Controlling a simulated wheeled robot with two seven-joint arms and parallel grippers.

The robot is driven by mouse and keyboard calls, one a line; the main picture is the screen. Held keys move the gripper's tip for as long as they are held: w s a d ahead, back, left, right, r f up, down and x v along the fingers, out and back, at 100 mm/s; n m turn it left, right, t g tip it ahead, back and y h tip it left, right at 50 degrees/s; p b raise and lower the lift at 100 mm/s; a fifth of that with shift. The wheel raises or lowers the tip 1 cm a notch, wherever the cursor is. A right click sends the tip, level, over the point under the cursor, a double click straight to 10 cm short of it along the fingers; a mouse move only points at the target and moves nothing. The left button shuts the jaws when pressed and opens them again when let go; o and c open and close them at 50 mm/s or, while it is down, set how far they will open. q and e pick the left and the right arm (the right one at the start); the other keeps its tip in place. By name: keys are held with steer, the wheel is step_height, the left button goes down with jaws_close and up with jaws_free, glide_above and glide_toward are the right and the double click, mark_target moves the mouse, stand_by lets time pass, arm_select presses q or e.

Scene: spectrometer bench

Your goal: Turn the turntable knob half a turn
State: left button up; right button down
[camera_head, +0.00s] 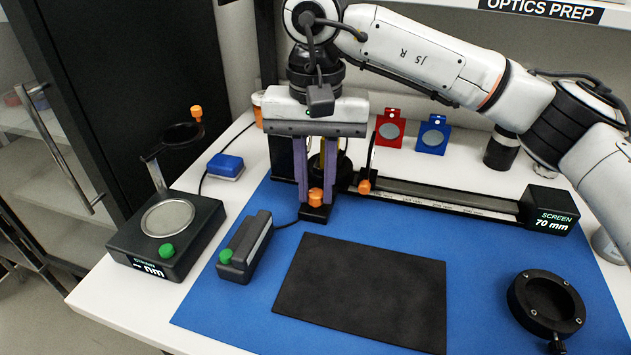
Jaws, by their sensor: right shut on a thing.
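My right gripper (317,193) hangs down from the arm that comes in from the right, at the left end of the black rail (440,198). Its two purple fingers are shut on an orange knob (316,197), which shows between the fingertips on a small black base. The turntable itself is largely hidden behind the fingers and the gripper body. A second orange knob (364,187) sits just to the right, under an upright round holder (371,160). My left gripper is not in view.
A black station with a round plate (167,218) stands at the left, beside a grey box with a green button (226,257). A dark mat (365,290) lies in front. A black ring (546,300) is at right. Red (389,130) and blue (433,134) holders stand behind the rail.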

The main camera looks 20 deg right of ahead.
mark_target(316, 194)
steer(key=shift+w+r+n, duration=0.1)
steer(key=shift+r+n, duration=0.05)
steer(key=shift+n, duration=0.35)
steer(key=c, duration=1.6)
jaws_free()
step_height(316, 194, up, 10)
steer(key=shift+r+p, duration=0.1)
steer(key=shift+p, duration=0.35)
